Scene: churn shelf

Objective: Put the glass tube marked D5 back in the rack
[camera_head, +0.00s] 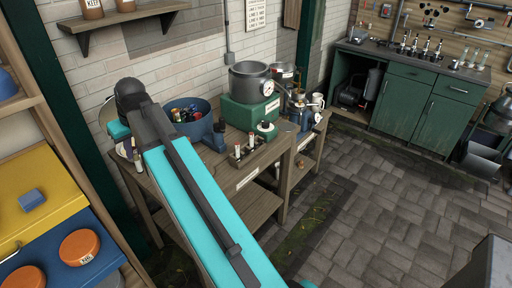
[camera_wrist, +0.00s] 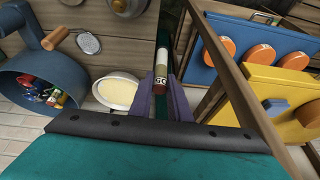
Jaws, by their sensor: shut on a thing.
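In the wrist view my gripper (camera_wrist: 163,84) is shut on a slim glass tube (camera_wrist: 161,62). The tube has a pale label with dark marks, too small to read surely as D5, and a reddish-brown end toward the camera. In the head view a small wooden rack (camera_head: 241,158) stands on the bench, with a few tubes standing in it. My arm crosses that view to the left of the rack, and I cannot make out the jaws clearly there. The held tube is apart from the rack, which I cannot make out in the wrist view.
A blue bin (camera_head: 203,128) with colourful items stands left of the rack; it also shows in the wrist view (camera_wrist: 30,105). A whitish dish (camera_wrist: 117,90) lies beside the held tube. A large pot (camera_head: 248,80) sits on a green box (camera_head: 240,112) behind the rack. Shelving (camera_head: 35,95) stands at left.

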